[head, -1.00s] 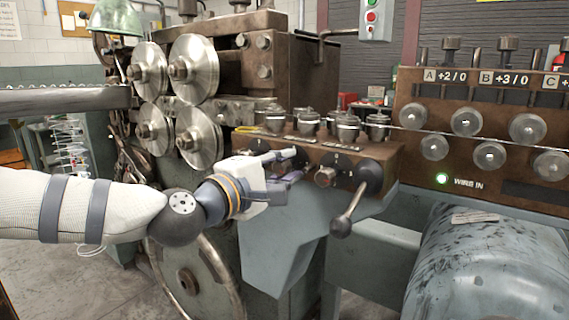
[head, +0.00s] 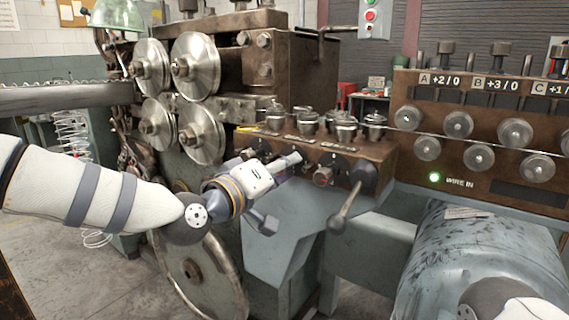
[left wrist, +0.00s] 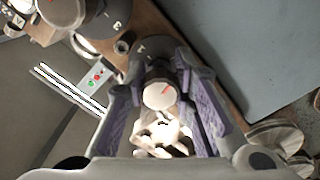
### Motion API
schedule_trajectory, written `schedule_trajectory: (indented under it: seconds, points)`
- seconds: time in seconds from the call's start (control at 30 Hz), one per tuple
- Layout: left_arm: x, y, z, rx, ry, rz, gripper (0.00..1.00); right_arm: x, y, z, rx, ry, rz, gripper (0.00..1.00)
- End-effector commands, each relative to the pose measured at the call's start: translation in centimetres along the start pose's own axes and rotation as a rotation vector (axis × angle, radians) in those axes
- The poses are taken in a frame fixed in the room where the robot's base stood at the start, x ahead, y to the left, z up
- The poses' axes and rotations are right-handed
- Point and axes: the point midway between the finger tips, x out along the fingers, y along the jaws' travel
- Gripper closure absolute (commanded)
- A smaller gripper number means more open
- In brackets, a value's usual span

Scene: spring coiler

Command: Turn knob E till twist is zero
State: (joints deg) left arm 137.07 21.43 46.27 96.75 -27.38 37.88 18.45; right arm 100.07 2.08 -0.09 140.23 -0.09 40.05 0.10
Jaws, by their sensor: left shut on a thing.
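My left gripper (head: 280,190) is at the front of the brown control block (head: 383,150) on the coiling machine. In the left wrist view its purple-padded fingers (left wrist: 160,78) are shut around a small round pale knob (left wrist: 157,96) with a red mark on its face. A dark dial plate with a digit lies behind that knob. In the head view the gripper hides the held knob. I cannot read a letter E on it or a twist value anywhere. Another knob (head: 323,175) sits to the right on the same block. My right gripper is not in view.
A ball-ended lever (head: 345,210) sticks out to the right of the gripper. A panel (head: 480,110) with labels A +2/0, B +3/0 and C and several rollers stands at the right. A large handwheel (head: 200,275) is below my left arm.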

Motion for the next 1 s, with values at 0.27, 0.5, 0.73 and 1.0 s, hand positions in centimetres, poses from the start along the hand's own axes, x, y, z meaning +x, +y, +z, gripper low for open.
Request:
schedule_trajectory:
  seconds: [0.27, 0.5, 0.73, 1.0]
  points:
    - [0.0, 0.11, -0.18, 0.1, 0.004, 0.002, 1.0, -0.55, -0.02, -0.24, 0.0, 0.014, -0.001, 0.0]
    - [0.02, 0.03, -0.14, 0.124, 0.003, 0.001, 1.0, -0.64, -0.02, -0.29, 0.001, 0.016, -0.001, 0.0]
    - [0.02, 0.01, -0.12, 0.124, 0.003, 0.001, 1.0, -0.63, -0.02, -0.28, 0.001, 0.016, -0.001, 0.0]
    - [0.02, 0.0, -0.1, 0.124, 0.003, 0.001, 0.55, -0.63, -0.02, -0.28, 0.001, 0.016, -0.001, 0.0]
